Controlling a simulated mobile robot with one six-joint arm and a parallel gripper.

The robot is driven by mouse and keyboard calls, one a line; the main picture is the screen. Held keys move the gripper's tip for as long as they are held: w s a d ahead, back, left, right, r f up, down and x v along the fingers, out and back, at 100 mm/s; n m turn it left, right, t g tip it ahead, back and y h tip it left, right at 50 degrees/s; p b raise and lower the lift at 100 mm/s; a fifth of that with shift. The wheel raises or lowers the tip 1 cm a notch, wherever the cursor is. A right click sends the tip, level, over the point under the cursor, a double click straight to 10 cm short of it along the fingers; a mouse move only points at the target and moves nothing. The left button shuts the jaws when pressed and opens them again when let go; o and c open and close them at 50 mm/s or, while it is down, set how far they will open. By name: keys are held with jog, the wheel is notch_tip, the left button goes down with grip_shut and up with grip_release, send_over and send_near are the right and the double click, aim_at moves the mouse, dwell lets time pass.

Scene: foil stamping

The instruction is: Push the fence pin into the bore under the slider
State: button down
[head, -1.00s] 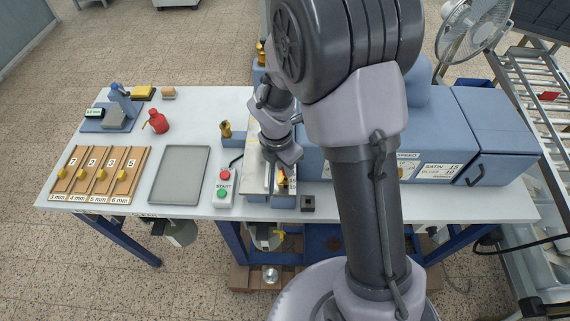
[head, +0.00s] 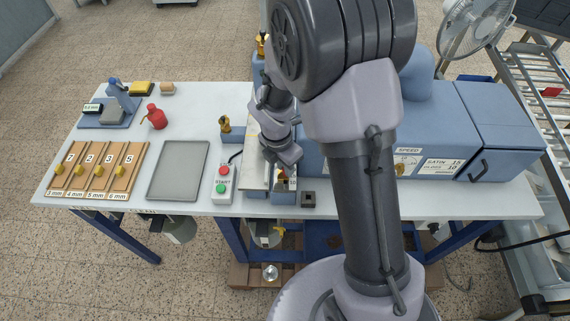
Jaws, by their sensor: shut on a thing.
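My gripper (head: 284,174) points down at the front of the blue machine, over the narrow pale bed (head: 254,172). It is shut on a small part, seemingly the fence pin, which is mostly hidden by the fingers and wrist. A speck of red and yellow shows at the fingertips, above the blue block (head: 283,198) at the bed's front end. The slider cannot be told apart clearly, and the bore under it is hidden. I cannot tell how far the pin sits in.
A START button box (head: 222,185) stands just left of the bed, then a grey tray (head: 152,190) and wooden slots (head: 128,172). A small dark block (head: 308,199) lies right of the bed near the table's front edge. The blue machine (head: 455,140) fills the right side.

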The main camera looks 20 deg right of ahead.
jog(key=c, duration=1.2)
grip_release()
jog(key=shift+c, duration=0.2)
notch_tip(320, 180, up, 17)
jog(key=s+a+p, duration=0.1)
jog(key=a+p, duration=0.1)
jog(key=p, duration=0.2)
jog(key=shift+s+a, duration=0.15)
